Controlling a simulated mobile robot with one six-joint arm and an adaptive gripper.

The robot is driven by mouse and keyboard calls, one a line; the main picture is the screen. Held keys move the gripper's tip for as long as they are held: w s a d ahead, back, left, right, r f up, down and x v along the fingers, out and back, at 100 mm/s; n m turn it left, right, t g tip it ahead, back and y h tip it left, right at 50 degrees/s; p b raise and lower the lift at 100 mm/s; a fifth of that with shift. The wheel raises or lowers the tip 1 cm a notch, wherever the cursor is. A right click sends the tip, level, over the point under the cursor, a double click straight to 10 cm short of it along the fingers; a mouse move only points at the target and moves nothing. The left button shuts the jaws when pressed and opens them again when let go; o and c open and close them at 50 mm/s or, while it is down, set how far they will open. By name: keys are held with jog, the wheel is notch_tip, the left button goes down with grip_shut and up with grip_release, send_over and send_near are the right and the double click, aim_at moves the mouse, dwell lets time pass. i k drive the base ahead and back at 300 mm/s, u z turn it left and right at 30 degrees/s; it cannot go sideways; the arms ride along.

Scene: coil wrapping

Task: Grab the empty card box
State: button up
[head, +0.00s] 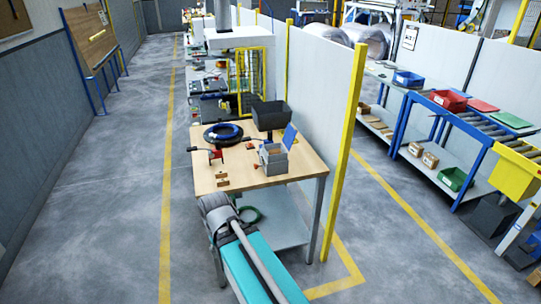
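Several small brown cardboard boxes show in the head view, all far off and small. Two of them, a left box (415,149) and a right box (430,159), stand side by side on the lower shelf of the right-hand rack. More brown cardboard pieces (376,119) lie on a lower shelf further back. I cannot tell which box is the empty one. My gripper's fingers are not visible. A teal part with a grey end and a hose, perhaps mine, reaches up from the bottom edge to the wooden table's front.
The wooden table (222,179) holds black and blue coils (222,132), a dark bin (270,115) and a grey box (273,157). A white partition with a yellow post (345,150) separates it from the right-hand rack. The floor at left (100,210) is clear.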

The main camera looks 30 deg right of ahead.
aim_at(276, 151)
jog(key=z, duration=0.1)
jog(key=i, duration=1)
jog(key=u, duration=0.1)
